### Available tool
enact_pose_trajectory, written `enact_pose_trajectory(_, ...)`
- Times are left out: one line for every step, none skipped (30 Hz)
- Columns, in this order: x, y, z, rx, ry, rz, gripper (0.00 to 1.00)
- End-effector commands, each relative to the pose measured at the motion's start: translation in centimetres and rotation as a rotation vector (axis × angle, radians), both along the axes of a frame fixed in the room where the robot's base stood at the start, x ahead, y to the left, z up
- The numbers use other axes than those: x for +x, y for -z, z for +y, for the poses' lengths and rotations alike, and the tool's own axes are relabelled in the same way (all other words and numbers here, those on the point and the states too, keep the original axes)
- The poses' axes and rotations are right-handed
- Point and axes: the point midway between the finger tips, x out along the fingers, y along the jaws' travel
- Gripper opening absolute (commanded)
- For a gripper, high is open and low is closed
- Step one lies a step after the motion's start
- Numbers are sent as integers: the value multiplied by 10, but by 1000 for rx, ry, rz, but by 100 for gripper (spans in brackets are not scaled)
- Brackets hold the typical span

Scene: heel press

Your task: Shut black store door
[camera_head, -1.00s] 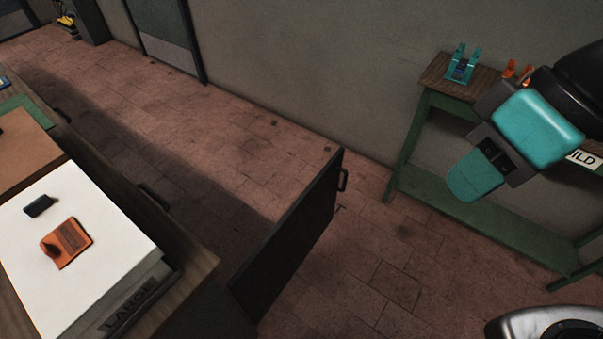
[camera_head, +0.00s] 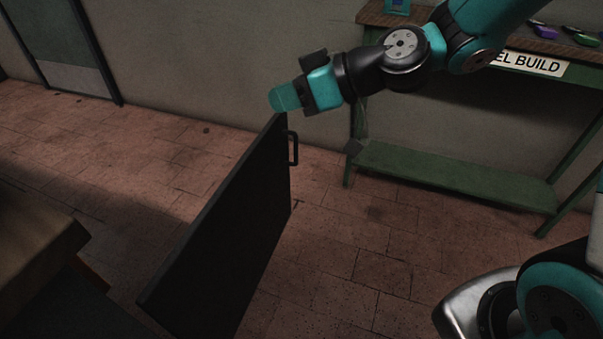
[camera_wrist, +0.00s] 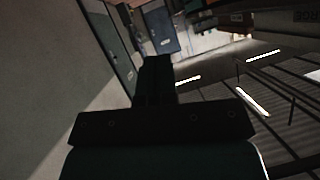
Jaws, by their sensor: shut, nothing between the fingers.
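The black store door (camera_head: 228,225) stands open in the head view, swung out from the bench at lower left over the tiled floor. Its dark handle (camera_head: 293,148) is on the right face near the far edge. My gripper (camera_head: 283,98) is at the top far corner of the door in the picture, with its teal tip pointing left. I cannot tell whether it touches the door. In the wrist view my gripper (camera_wrist: 156,75) shows as a dark shape with its fingers together and nothing between them. The door cannot be made out clearly in the wrist view.
A green table (camera_head: 455,180) with a lower shelf and a "EL BUILD" sign stands against the wall at right. A wooden bench (camera_head: 35,235) is at lower left. A grey-green door (camera_head: 75,45) is in the back wall. The floor right of the black door is clear.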

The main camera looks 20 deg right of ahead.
Motion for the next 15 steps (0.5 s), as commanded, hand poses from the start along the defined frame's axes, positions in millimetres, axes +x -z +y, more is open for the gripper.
enact_pose_trajectory(14,48,-6,28,32,-33,0)
enact_pose_trajectory(22,61,-10,44,51,-59,0)
enact_pose_trajectory(33,78,-15,64,79,-94,0)
enact_pose_trajectory(41,92,-19,79,102,-119,0)
enact_pose_trajectory(49,106,-24,91,125,-143,0)
enact_pose_trajectory(59,124,-32,107,161,-175,0)
enact_pose_trajectory(67,138,-37,119,187,-200,0)
enact_pose_trajectory(74,152,-44,127,216,-224,0)
enact_pose_trajectory(84,171,-53,138,256,-254,0)
enact_pose_trajectory(90,186,-60,144,287,-275,0)
enact_pose_trajectory(97,200,-68,150,319,-296,0)
enact_pose_trajectory(105,219,-78,155,361,-322,0)
enact_pose_trajectory(111,232,-86,157,394,-339,0)
enact_pose_trajectory(116,245,-94,157,425,-356,0)
enact_pose_trajectory(122,260,-104,156,464,-376,0)
